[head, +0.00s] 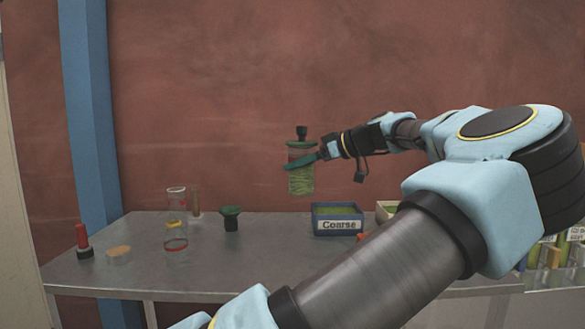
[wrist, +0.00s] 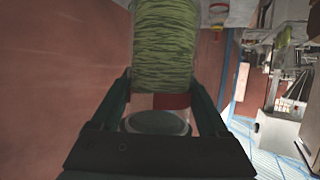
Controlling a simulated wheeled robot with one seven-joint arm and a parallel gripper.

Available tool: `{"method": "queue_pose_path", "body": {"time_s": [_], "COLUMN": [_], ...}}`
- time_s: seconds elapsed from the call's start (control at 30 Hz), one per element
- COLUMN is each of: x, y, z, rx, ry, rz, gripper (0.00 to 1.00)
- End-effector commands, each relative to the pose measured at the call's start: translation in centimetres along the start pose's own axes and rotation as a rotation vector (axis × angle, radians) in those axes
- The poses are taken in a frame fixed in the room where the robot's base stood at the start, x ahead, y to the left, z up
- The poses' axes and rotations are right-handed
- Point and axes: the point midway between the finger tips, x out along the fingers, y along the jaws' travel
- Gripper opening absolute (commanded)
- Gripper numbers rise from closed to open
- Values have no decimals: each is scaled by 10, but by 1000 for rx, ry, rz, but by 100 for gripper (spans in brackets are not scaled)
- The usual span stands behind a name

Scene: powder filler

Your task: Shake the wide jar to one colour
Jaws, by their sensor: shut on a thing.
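The wide jar (head: 302,183) is clear, with a dark green lid and a black knob on top. My gripper (head: 303,161) is shut on it near its upper part and holds it upright in the air above the table (head: 270,240). The jar's contents are green with darker and lighter streaks, not one even colour. In the wrist view the jar (wrist: 165,45) fills the top middle, with streaked green contents, a red band and the greenish lid between my gripper's fingers (wrist: 170,95).
A blue box labelled Coarse (head: 338,220) stands below and right of the jar. A dark green funnel-like piece (head: 231,217), clear jars (head: 176,203), a shallow round dish (head: 119,255) and a red-topped item (head: 82,240) stand to the left. The air around the jar is clear.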

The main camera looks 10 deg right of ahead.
Motion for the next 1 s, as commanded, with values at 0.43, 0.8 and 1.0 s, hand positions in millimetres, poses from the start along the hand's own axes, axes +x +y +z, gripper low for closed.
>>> {"method": "queue_pose_path", "body": {"time_s": [0.43, 0.8, 1.0], "x": [8, 17, 24], "y": [-6, -16, -22], "z": [3, -7, -7], "rx": [-3, 0, -2], "ry": [-3, 0, -1], "rz": [-2, 0, -1], "gripper": [24, 24, 24]}}
